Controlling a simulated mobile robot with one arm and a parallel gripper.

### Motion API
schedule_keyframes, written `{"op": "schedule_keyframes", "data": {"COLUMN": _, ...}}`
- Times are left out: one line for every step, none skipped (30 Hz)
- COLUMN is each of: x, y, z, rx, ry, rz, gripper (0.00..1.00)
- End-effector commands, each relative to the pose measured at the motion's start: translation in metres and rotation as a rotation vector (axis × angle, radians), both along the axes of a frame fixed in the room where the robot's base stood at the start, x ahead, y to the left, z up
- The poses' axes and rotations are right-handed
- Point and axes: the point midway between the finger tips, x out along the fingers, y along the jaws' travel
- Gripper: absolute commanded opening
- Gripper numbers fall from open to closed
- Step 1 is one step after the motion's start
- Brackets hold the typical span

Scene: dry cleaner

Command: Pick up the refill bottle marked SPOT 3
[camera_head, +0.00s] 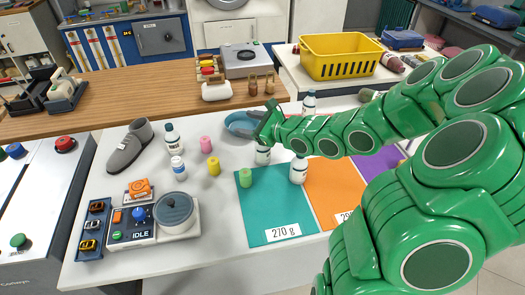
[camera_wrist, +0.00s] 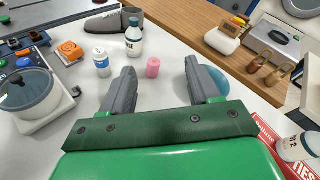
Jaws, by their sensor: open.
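I cannot read SPOT 3 on any. My gripper (camera_head: 264,122) is beside the blue bowl (camera_head: 238,125). In the wrist view my gripper (camera_wrist: 163,78) is open and empty.
A pink cylinder (camera_head: 206,145) and yellow cylinder (camera_head: 213,166) stand between the left bottles and the teal mat (camera_head: 270,215). A grey shoe (camera_head: 129,148) and a control panel (camera_head: 135,225) are left. A wooden counter (camera_head: 130,88) runs behind; a yellow basket (camera_head: 340,57) stands back right.

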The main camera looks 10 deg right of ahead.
Motion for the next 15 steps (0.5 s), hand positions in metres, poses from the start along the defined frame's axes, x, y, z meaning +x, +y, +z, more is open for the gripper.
{"op": "schedule_keyframes", "data": {"x": 0.006, "y": -0.016, "z": -0.016, "rx": 0.036, "ry": 0.052, "rz": -0.060, "gripper": 0.61}}
{"op": "schedule_keyframes", "data": {"x": 0.009, "y": -0.024, "z": -0.024, "rx": 0.055, "ry": 0.080, "rz": -0.093, "gripper": 0.61}}
{"op": "schedule_keyframes", "data": {"x": 0.012, "y": -0.035, "z": -0.034, "rx": 0.082, "ry": 0.114, "rz": -0.135, "gripper": 0.61}}
{"op": "schedule_keyframes", "data": {"x": 0.014, "y": -0.042, "z": -0.042, "rx": 0.100, "ry": 0.139, "rz": -0.165, "gripper": 0.61}}
{"op": "schedule_keyframes", "data": {"x": 0.015, "y": -0.049, "z": -0.050, "rx": 0.117, "ry": 0.163, "rz": -0.192, "gripper": 0.61}}
{"op": "schedule_keyframes", "data": {"x": 0.016, "y": -0.057, "z": -0.059, "rx": 0.136, "ry": 0.193, "rz": -0.223, "gripper": 0.61}}
{"op": "schedule_keyframes", "data": {"x": 0.016, "y": -0.062, "z": -0.066, "rx": 0.149, "ry": 0.213, "rz": -0.244, "gripper": 0.61}}
{"op": "schedule_keyframes", "data": {"x": 0.017, "y": -0.066, "z": -0.071, "rx": 0.160, "ry": 0.231, "rz": -0.262, "gripper": 0.61}}
{"op": "schedule_keyframes", "data": {"x": 0.017, "y": -0.071, "z": -0.077, "rx": 0.174, "ry": 0.250, "rz": -0.282, "gripper": 0.61}}
{"op": "schedule_keyframes", "data": {"x": 0.017, "y": -0.074, "z": -0.080, "rx": 0.181, "ry": 0.262, "rz": -0.294, "gripper": 0.61}}
{"op": "schedule_keyframes", "data": {"x": 0.017, "y": -0.077, "z": -0.083, "rx": 0.189, "ry": 0.272, "rz": -0.305, "gripper": 0.61}}
{"op": "schedule_keyframes", "data": {"x": 0.017, "y": -0.079, "z": -0.086, "rx": 0.196, "ry": 0.282, "rz": -0.315, "gripper": 0.61}}
{"op": "schedule_keyframes", "data": {"x": 0.017, "y": -0.080, "z": -0.088, "rx": 0.198, "ry": 0.287, "rz": -0.320, "gripper": 0.61}}
{"op": "schedule_keyframes", "data": {"x": 0.017, "y": -0.080, "z": -0.089, "rx": 0.200, "ry": 0.291, "rz": -0.324, "gripper": 0.61}}
{"op": "schedule_keyframes", "data": {"x": 0.018, "y": -0.080, "z": -0.091, "rx": 0.203, "ry": 0.294, "rz": -0.326, "gripper": 0.61}}
